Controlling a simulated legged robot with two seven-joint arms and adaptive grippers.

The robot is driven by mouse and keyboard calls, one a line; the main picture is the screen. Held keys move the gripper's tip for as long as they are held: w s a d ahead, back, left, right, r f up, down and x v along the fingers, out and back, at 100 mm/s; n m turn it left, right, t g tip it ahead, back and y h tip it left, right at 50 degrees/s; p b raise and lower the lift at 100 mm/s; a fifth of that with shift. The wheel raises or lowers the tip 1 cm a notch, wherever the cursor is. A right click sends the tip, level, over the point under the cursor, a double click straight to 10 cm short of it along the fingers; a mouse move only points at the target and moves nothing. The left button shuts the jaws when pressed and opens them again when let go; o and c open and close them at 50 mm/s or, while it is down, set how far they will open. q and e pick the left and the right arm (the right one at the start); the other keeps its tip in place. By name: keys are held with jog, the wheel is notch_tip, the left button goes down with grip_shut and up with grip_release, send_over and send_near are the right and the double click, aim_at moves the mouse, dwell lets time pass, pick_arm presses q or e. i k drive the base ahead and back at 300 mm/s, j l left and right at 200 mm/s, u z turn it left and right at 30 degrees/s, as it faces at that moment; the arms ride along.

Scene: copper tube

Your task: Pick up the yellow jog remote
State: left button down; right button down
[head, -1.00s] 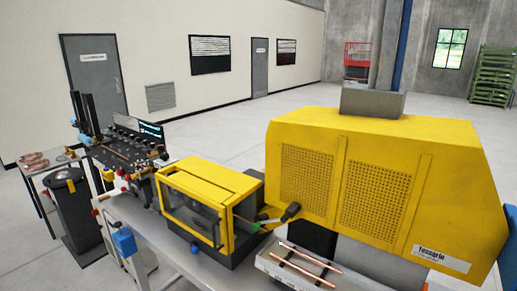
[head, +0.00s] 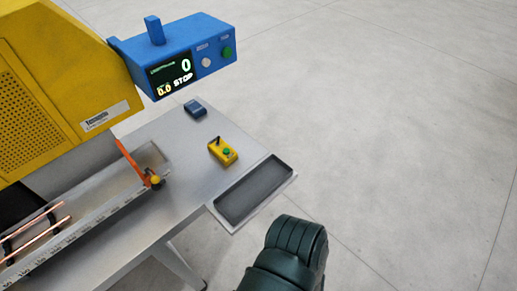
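The yellow jog remote (head: 223,151) lies on the grey bench top in the head view, a little right of the middle of the bench. It is a small yellow box with a green button and a black stick on top. A dark green rounded part of my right arm shows at the bottom, to the lower right of the remote and well apart from it. No gripper fingers show on it. My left gripper is not in view.
A dark recessed tray (head: 282,171) sits at the bench's right edge beside the remote. A small blue box (head: 195,108) lies behind it. A blue control box (head: 190,57) with a display overhangs at the back. A trough with copper tubes (head: 40,236) is at left.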

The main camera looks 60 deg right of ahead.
aim_at(218, 151)
jog(key=z, duration=1.75)
